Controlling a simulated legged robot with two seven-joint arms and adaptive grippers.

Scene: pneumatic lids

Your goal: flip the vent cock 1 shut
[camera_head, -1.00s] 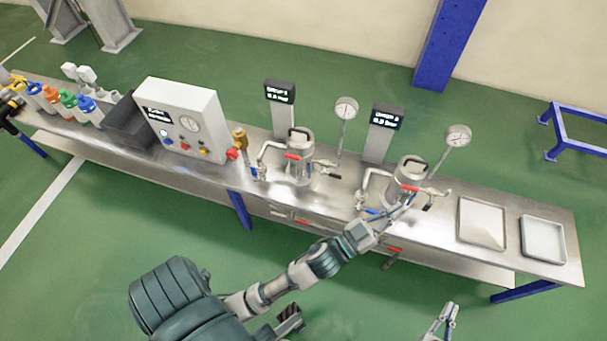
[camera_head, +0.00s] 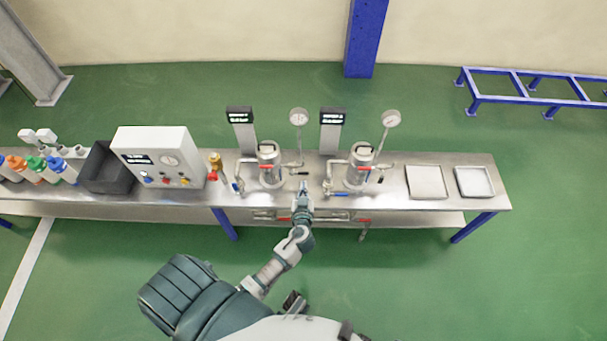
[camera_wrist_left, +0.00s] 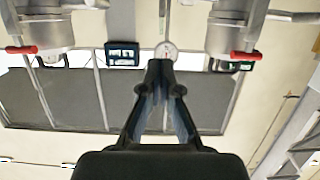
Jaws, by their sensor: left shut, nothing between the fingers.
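Two steel vessels with clamp lids stand on the bench, the left vessel (camera_head: 269,175) and the right vessel (camera_head: 359,178). Each has a red handle on its front; the left one's red handle (camera_wrist_left: 245,56) is at right in the wrist view, which is upside down. Small valves sit beside the vessels, including a side valve (camera_head: 297,166) right of the left vessel. I cannot tell which fitting is vent cock 1 or its lever position. My left gripper (camera_head: 304,187) is shut and empty, between the vessels near the bench's front; its fingertips (camera_wrist_left: 160,70) meet.
Two gauges (camera_head: 298,117) (camera_head: 391,118) on stems and two display posts (camera_head: 240,116) (camera_head: 333,117) rise behind the vessels. A control box (camera_head: 158,157) and dark bin (camera_head: 108,168) are at left. Two shallow trays (camera_head: 426,182) (camera_head: 474,182) lie at right.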

